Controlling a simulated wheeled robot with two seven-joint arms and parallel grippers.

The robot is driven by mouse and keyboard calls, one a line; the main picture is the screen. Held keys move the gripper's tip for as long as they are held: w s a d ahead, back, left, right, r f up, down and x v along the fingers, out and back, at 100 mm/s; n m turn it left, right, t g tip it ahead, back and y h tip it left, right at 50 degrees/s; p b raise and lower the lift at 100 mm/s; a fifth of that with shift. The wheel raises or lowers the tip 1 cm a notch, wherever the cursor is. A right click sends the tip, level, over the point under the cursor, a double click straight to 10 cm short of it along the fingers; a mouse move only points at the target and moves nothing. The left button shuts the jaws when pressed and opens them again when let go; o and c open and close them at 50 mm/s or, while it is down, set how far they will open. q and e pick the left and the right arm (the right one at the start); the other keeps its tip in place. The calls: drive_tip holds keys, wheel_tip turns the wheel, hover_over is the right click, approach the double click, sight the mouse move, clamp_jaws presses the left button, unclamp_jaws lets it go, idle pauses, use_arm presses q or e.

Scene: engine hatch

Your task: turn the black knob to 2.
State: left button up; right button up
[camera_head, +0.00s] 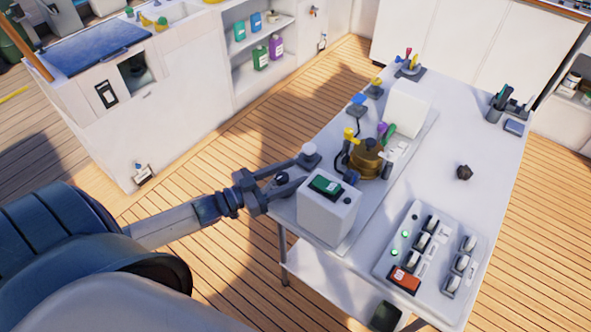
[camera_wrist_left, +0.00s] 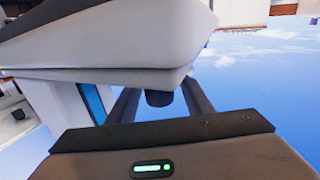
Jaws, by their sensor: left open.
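My left gripper (camera_head: 298,171) reaches in from the left to the near left end of the white table, beside a white box with a green switch. Its jaws are open, one finger on either side of a small black knob (camera_head: 283,178). In the left wrist view, a short dark cylinder (camera_wrist_left: 159,98), which looks like this knob, shows between the fingers of my gripper (camera_wrist_left: 160,100), under a white body. I cannot tell whether the fingers touch it. The knob's markings and setting are hidden. My right gripper is not in view.
The white box (camera_head: 325,217) stands close to my gripper. A brass engine part (camera_head: 367,160) and a white-topped knob (camera_head: 309,149) are just behind. A switch panel (camera_head: 432,250) lies at the near right.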

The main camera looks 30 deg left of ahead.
use_arm(q)
drive_tip(key=shift+w+d, duration=0.35)
drive_tip(key=shift+w, duration=0.3)
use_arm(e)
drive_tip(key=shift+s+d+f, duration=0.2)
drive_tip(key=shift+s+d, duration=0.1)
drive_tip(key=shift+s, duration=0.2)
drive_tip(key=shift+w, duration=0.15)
use_arm(q)
drive_tip(key=c, duration=1.1)
drive_tip(key=shift+o, duration=0.2)
drive_tip(key=shift+r+p, duration=0.1)
drive_tip(key=shift+p, duration=0.25)
drive_tip(key=n+y+p, duration=0.1)
drive_tip(key=y, duration=0.1)
drive_tip(key=n+t+y+p, duration=0.1)
drive_tip(key=shift+w+a+n+t+y+p, duration=0.2)
drive_tip(key=shift+a+n+t+y+p, duration=0.1)
drive_tip(key=shift+a+n+y+p, duration=0.1)
drive_tip(key=shift+a+y, duration=0.1)
drive_tip(key=shift+y, duration=0.2)
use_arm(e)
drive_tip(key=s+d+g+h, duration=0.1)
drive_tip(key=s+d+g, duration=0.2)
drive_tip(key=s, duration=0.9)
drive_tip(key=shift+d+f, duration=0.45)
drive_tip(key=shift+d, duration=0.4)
